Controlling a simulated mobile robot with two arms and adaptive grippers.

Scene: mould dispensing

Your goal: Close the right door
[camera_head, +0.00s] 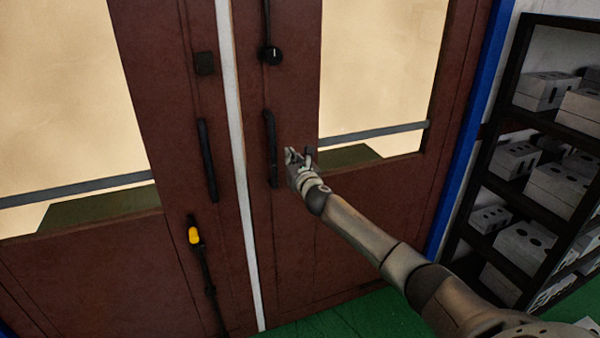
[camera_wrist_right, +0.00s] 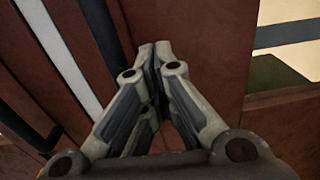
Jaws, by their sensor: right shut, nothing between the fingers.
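The right door (camera_head: 345,200) is a reddish-brown panel with a large window. In the head view it stands next to the left door (camera_head: 165,110), with a white strip (camera_head: 238,150) between them. Its black handle (camera_head: 271,150) is upright near its left edge. My right gripper (camera_head: 297,158) is shut and empty, just right of that handle and close to the door face. I cannot tell whether it touches the door. In the right wrist view the shut fingertips (camera_wrist_right: 154,50) point at the brown panel, with the handle (camera_wrist_right: 100,30) to their left. My left gripper is not in view.
A dark shelf rack (camera_head: 497,130) with several grey blocks stands at the right, beside a blue door frame (camera_head: 468,130). Green floor (camera_head: 350,318) shows below the doors.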

